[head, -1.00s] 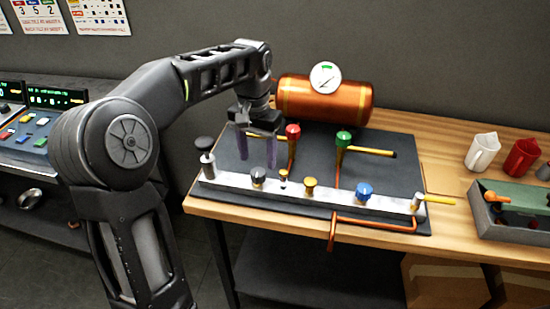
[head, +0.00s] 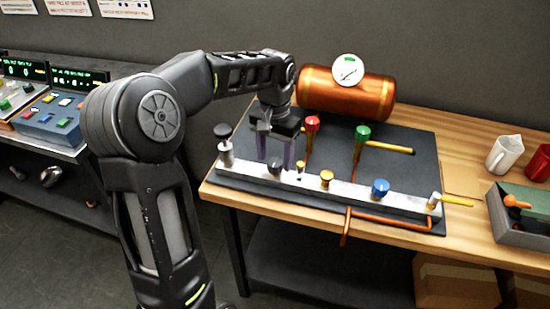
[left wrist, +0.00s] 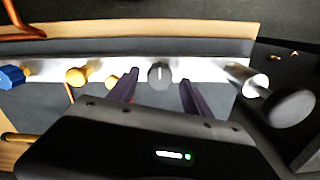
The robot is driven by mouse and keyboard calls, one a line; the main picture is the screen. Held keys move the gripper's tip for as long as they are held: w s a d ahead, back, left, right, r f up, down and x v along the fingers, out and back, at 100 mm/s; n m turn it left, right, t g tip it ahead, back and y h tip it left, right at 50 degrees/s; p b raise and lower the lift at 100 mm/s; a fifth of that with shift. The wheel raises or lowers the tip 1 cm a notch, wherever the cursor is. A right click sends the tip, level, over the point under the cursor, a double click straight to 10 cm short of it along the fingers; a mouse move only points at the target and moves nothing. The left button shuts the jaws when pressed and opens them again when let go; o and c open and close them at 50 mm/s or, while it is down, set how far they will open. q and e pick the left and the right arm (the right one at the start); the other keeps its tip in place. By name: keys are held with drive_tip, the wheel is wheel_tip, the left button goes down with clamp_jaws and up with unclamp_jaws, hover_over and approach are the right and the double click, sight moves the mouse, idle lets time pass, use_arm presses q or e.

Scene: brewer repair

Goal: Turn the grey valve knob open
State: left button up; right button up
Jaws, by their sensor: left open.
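The grey valve knob (head: 275,167) sits on the silver manifold bar, between the black-topped post at its left end and a small brass fitting. My left gripper (head: 276,152) points down at the knob, with its purple-grey fingers open. In the left wrist view the knob (left wrist: 160,73) shows between the two fingertips, with a visible gap on each side. A light line runs across the knob's face. I cannot tell how deep the fingers reach around it. My right gripper is out of view.
The manifold bar (head: 350,192) also carries a yellow knob (head: 326,179) and a blue knob (head: 380,188). Behind stand a red valve (head: 312,123), a green valve (head: 362,132) and a copper tank (head: 320,92). A parts box (head: 500,230) is at the right.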

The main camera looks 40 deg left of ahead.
use_arm(q)
drive_tip(key=shift+f, duration=0.7)
clamp_jaws()
